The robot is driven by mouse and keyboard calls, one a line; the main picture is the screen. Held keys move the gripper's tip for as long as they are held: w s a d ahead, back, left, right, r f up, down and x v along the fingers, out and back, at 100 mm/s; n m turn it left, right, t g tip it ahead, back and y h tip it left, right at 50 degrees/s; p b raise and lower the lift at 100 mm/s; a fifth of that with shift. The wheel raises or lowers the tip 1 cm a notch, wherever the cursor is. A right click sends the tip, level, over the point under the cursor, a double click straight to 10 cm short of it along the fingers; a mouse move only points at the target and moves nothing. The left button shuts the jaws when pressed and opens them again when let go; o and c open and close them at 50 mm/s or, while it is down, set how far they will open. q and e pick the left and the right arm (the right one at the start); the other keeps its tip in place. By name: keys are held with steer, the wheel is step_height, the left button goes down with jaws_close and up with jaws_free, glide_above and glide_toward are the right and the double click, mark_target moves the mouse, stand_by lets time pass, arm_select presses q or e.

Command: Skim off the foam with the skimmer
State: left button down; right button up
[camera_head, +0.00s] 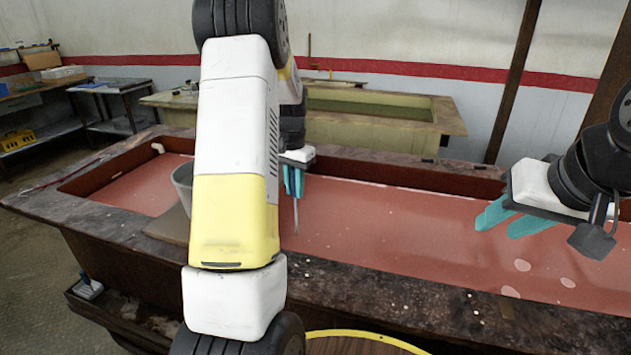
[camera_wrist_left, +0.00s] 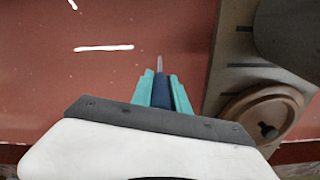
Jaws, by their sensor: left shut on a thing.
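My left gripper (camera_head: 293,180) is shut on the skimmer's blue handle (camera_wrist_left: 160,92) over the vat. The skimmer's thin metal rod (camera_head: 296,217) hangs down below the fingers; I cannot make out its head. The vat (camera_head: 400,250) holds reddish liquid. Pale foam patches (camera_head: 522,265) lie on the liquid at the front right, and a white streak (camera_wrist_left: 103,48) shows in the left wrist view. My right gripper (camera_head: 497,226) is open and empty above the right part of the vat. My left arm hides the vat's middle left.
A grey bucket (camera_head: 182,184) stands on a board (camera_head: 166,227) at the vat's left, partly behind my arm. A round wooden piece (camera_wrist_left: 266,118) shows on the right in the left wrist view. A second vat (camera_head: 385,132) stands behind. A dark post (camera_head: 513,80) rises at the back right.

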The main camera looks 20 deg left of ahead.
arm_select(q)
steer(key=shift+r, duration=0.1)
steer(key=shift+r, duration=7.05)
